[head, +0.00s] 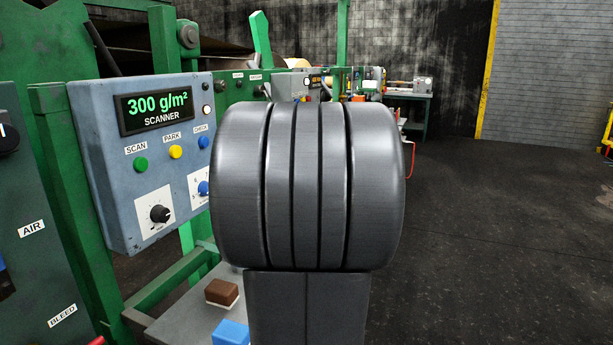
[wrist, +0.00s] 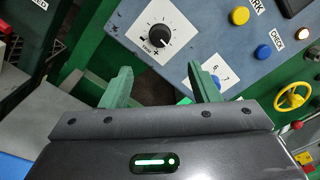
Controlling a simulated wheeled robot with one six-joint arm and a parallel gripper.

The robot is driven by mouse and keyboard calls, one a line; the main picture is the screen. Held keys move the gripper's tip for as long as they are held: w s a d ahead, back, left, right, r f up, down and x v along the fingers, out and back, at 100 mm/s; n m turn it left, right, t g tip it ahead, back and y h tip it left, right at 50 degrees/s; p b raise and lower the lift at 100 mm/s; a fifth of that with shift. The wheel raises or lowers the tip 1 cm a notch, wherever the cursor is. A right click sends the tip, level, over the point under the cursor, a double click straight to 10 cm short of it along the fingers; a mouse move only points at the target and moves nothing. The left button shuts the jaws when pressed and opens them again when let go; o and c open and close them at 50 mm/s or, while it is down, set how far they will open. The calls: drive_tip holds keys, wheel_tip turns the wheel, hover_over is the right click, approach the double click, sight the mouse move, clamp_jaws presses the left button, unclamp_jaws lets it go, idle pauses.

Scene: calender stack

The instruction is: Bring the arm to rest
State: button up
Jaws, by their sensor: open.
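My arm fills the middle of the head view as large dark grey rounded links (head: 306,185), and it hides my gripper there. In the wrist view my gripper (wrist: 161,80) shows two green fingers standing apart with nothing between them. The fingers point toward the lower edge of the blue-grey scanner panel (wrist: 205,40). A black knob (wrist: 158,35) on a white dial plate is just beyond the left finger. A blue knob (wrist: 216,81) is just beyond the right finger. Whether either finger touches the panel cannot be told.
The head view shows the scanner panel with its lit display (head: 157,107) reading 300 g/m² and green, yellow and blue buttons. A green frame post (head: 60,190) stands left. A brown block (head: 221,292) and a blue block (head: 231,333) lie below. Open floor (head: 500,230) spreads right.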

sight(166, 215)
drive_tip(key=x, duration=1.2)
drive_tip(key=shift+w+a+f+n, duration=0.1)
drive_tip(key=shift+a+f+n, duration=0.05)
drive_tip(key=shift+a+n, duration=0.15)
drive_tip(key=shift+d+n+b, duration=0.15)
drive_tip(key=shift+n+b, duration=0.35)
drive_tip(key=shift+n, duration=0.4)
drive_tip(key=n, duration=0.2)
drive_tip(key=shift+n+b, duration=0.35)
drive_tip(key=shift+n, duration=0.05)
drive_tip(key=n, duration=0.4)
drive_tip(key=shift+r+n, duration=0.25)
drive_tip(key=shift+n, duration=0.15)
drive_tip(key=n+p, duration=0.1)
drive_tip(key=n, duration=0.4)
drive_tip(key=shift+r, duration=0.1)
drive_tip(key=shift+n+p, duration=1.2)
drive_tip(key=shift+n, duration=0.3)
